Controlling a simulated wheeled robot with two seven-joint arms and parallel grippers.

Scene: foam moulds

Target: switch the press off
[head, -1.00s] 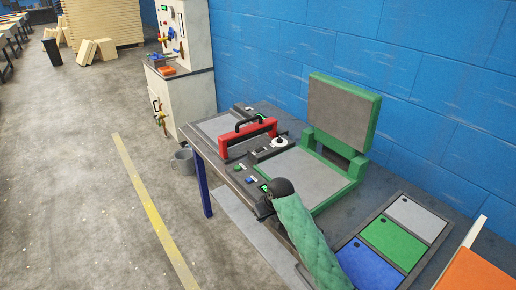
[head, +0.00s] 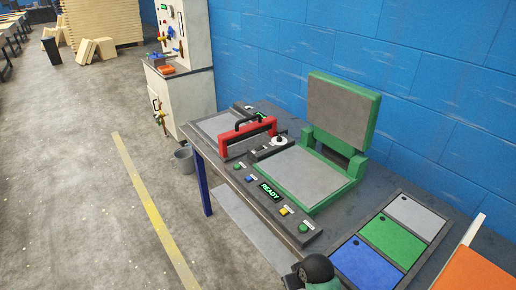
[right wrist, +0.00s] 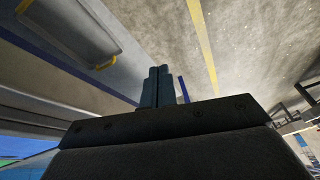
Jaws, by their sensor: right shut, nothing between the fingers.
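The green press (head: 340,150) stands on the table with its lid raised and its grey lower plate bare. The dark control strip along its front has a lit display (head: 269,191) reading READY. Beside the display are a blue button (head: 250,179), a yellow button (head: 284,211) and two green buttons, one at each end (head: 237,167) (head: 303,228). A white round knob (head: 279,141) sits on a dark panel at the plate's left. My right gripper (right wrist: 160,70) is shut and empty in the right wrist view. My right arm shows at the head view's bottom edge, apart from the buttons.
A red-handled press (head: 248,135) stands to the left, with a small lit display. Grey, green and blue lidded bins (head: 394,240) lie at the right, beside an orange surface (head: 475,272). A bucket (head: 184,160) and a white cabinet stand beyond the table. The floor at left is open.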

